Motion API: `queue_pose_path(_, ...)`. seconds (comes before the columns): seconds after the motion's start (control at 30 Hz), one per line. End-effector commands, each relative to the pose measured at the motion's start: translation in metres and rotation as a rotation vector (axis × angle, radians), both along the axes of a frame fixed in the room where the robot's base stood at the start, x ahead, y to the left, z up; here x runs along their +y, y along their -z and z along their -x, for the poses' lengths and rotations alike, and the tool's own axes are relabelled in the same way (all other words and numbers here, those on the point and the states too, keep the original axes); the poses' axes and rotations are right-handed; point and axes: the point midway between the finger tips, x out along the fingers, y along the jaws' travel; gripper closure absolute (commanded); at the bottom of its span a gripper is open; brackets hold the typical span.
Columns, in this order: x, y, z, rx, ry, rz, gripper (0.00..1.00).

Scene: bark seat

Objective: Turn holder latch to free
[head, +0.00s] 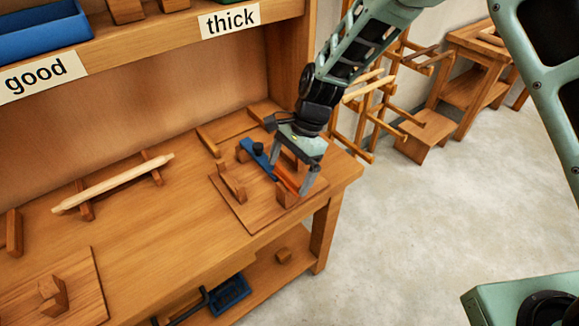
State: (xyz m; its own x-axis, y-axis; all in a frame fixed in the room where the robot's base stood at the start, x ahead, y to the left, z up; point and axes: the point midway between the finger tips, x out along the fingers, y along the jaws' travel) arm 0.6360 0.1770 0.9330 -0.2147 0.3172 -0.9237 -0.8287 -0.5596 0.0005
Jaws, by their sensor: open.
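The holder is a wooden board (240,209) with upright wooden blocks, lying at the right end of the workbench. A blue bar (255,155) with a black knob (258,148) lies across its back part. An orange-red piece (288,187) sits at its right side, partly behind my fingers. I cannot tell which of these is the latch, or whether it is turned. My gripper (290,177) points down over the right part of the holder, its fingers apart, one on each side near the orange-red piece. Contact cannot be made out.
A pale rod (112,184) rests on two wooden supports at the left of the bench. A shelf with labels "good" (35,76) and "thick" (229,20) overhangs the back. Another wooden board (70,292) lies front left. Wooden stands (425,135) and open floor lie to the right.

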Motion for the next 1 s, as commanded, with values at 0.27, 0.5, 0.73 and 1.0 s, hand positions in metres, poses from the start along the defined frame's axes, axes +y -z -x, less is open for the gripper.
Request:
queue_pose_path(0.27, 0.0003, 0.0003, 0.0000, 0.000, 0.000, 0.000, 0.11)
queue_pose_path(0.5, 0.0002, 0.0001, -0.0001, 0.000, -0.001, 0.000, 0.36)
queue_pose_path(0.73, 0.0003, -0.0004, -0.0006, -0.001, -0.042, 0.001, 0.35)
queue_pose_path(1.0, 0.0015, -0.0010, -0.0016, -0.001, -0.210, 0.001, 0.35)
